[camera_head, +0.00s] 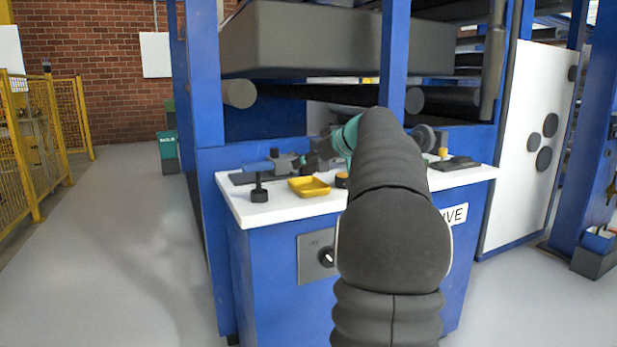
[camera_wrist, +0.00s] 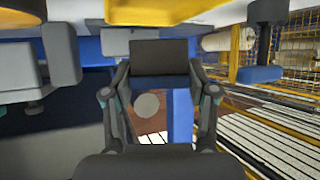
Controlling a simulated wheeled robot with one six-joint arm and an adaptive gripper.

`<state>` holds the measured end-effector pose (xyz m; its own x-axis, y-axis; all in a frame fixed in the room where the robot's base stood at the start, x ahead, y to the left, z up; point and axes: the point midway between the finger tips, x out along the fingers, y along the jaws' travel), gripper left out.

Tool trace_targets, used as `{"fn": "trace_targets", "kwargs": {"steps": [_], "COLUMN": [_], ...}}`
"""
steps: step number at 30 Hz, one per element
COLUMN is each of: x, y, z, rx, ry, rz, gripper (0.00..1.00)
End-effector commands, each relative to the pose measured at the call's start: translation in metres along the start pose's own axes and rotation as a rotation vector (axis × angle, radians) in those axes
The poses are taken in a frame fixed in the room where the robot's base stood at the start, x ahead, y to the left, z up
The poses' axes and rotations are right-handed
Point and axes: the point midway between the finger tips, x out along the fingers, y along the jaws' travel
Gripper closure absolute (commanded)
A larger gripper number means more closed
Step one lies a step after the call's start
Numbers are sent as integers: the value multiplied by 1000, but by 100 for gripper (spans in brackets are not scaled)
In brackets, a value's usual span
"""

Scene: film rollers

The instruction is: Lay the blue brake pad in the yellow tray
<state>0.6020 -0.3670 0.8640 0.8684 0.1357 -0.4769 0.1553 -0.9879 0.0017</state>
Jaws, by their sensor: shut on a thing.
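The yellow tray (camera_head: 309,187) sits on the white counter top, left of my arm in the head view. It also shows at the top edge of the wrist view (camera_wrist: 150,9), partly cut off. In the head view my gripper (camera_head: 308,162) is small and partly hidden, above and behind the tray. Whether the pad overlaps the tray from above cannot be told. The tray looks empty.
Grey fixtures (camera_head: 285,161) stand behind. A dark flat object (camera_head: 455,163) lies right. Big rollers hang above the counter.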

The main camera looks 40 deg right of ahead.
Motion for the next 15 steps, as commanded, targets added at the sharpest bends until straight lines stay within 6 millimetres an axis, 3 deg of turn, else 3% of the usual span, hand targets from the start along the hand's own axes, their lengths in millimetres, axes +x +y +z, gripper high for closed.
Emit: {"fn": "trace_targets", "kwargs": {"steps": [7,15], "x": [15,17], "y": [0,0], "z": [29,32], "rx": [3,1], "ry": [-1,0], "rz": [0,0], "gripper": [83,83]}}
